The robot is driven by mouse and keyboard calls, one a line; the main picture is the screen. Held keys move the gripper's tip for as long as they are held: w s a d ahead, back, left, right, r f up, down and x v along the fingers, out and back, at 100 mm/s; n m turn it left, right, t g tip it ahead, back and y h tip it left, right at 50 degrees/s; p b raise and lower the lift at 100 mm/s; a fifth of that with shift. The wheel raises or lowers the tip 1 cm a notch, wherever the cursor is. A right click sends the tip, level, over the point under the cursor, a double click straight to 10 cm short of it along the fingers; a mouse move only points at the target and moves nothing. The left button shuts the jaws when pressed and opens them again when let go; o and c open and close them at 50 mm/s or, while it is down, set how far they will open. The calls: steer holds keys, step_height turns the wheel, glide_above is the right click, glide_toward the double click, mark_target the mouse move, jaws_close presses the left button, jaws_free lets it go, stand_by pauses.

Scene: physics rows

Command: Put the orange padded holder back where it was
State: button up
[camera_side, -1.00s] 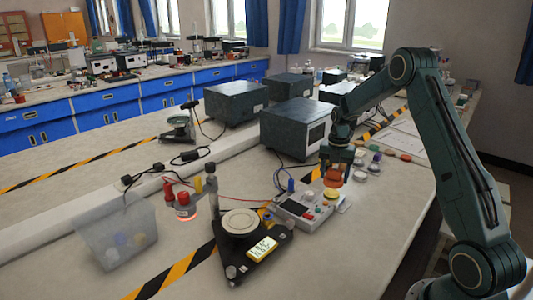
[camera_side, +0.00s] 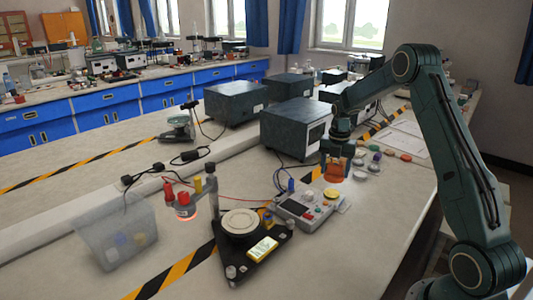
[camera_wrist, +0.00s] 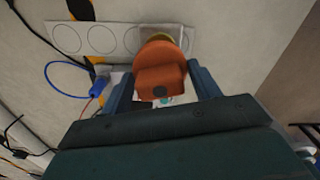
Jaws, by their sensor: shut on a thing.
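The orange padded holder (camera_side: 334,173) is between the fingers of my gripper (camera_side: 336,165), which is shut on it. It hangs a little above the right end of a pale device (camera_side: 297,211) with a dark display and knobs. A yellow round pad (camera_side: 331,194) shows on that device just below the holder. In the wrist view the holder (camera_wrist: 160,72) fills the gap between the two fingers (camera_wrist: 161,88). A bit of yellow shows behind its far end. The holder's underside is hidden.
Several small coloured discs (camera_side: 374,157) lie to the right of the device. A black balance (camera_side: 266,249) with a round pan and a clear bin (camera_side: 118,235) stand to the left. Dark boxes (camera_side: 297,128) stand behind. The front of the bench is clear.

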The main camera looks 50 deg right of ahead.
steer(key=w+r+m, duration=0.3)
steer(key=w+r, duration=0.7)
steer(key=w, duration=0.1)
steer(key=shift+w+r, duration=0.35)
steer(key=shift+f, duration=0.1)
step_height(320, 180, down, 16)
steer(key=shift+r, duration=0.15)
stand_by(0.4)
steer(key=shift+f, duration=2.1)
steer(key=shift+f, duration=0.1)
steer(key=o, duration=1)
steer(key=shift+c, duration=0.2)
